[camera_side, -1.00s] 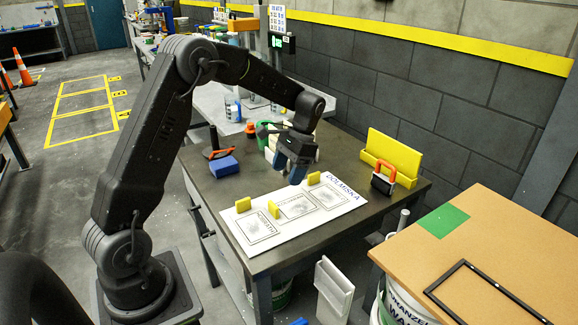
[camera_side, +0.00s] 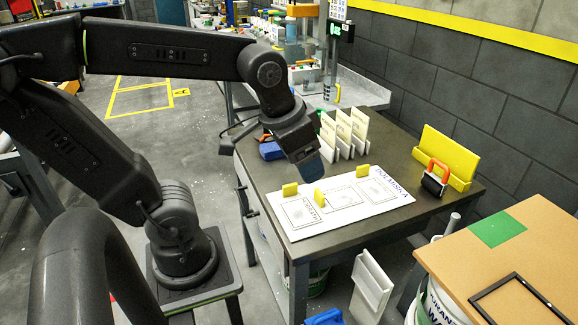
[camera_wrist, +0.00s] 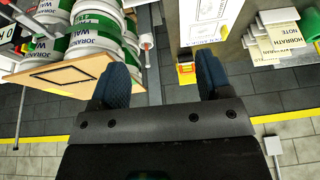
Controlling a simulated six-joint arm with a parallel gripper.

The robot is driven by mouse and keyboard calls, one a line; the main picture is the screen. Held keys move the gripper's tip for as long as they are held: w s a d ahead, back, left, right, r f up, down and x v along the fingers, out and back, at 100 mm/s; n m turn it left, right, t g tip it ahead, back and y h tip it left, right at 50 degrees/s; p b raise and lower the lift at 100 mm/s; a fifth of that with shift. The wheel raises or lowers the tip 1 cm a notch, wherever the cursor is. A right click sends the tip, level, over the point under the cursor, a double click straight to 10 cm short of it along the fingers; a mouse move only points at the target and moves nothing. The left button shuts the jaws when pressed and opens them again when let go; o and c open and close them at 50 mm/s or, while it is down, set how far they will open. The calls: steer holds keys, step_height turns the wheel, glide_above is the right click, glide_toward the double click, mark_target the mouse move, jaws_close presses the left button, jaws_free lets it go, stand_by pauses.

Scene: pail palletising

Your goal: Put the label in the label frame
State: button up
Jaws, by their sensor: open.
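White printed cards (camera_side: 345,133), which look like labels, stand in a row on the dark bench; similar cards (camera_wrist: 278,42) show at the upper right of the wrist view. I cannot tell which one is the label. A thin black rectangular frame (camera_side: 478,297), probably the label frame, lies on a tan top at the lower right of the side view; it also shows at the left of the wrist view (camera_wrist: 98,71). My gripper (camera_side: 312,172) is above the white outlined board, in front of the cards. In the wrist view its blue fingers (camera_wrist: 163,80) are apart with nothing between them.
The white board (camera_side: 385,200) has printed outlines and yellow blocks (camera_side: 290,190). A green patch (camera_side: 497,229) lies on the tan top. Pails (camera_wrist: 95,30) stand beyond the tan top in the wrist view.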

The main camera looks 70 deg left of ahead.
steer(key=shift+s+d+f+t, duration=0.15)
steer(key=shift+s+d+t, duration=0.1)
steer(key=shift+s, duration=0.4)
steer(key=shift+s+d+f+t, duration=0.1)
steer(key=shift+s+d+t, duration=0.15)
steer(key=shift+s, duration=0.35)
steer(key=shift+s+d, duration=0.1)
steer(key=shift+s, duration=0.05)
steer(key=shift+c, duration=1)
steer(key=shift+f, duration=0.1)
steer(key=c, duration=0.4)
steer(key=shift+o, duration=0.2)
steer(key=m+g+y, duration=0.5)
steer(key=m+y, duration=0.8)
steer(key=m, duration=0.5)
glide_toward(323, 200)
steer(key=a, duration=0.2)
steer(key=shift+w+a+f, duration=0.3)
steer(key=shift+w+a, duration=0.05)
steer(key=shift+a, duration=0.05)
steer(key=shift+s+f+x, duration=0.1)
steer(key=shift+s+x, duration=0.05)
steer(key=shift+x, duration=1.7)
steer(key=shift+s+f+x, duration=0.1)
steer(key=shift+s+x, duration=0.05)
steer(key=shift+x, duration=1.7)
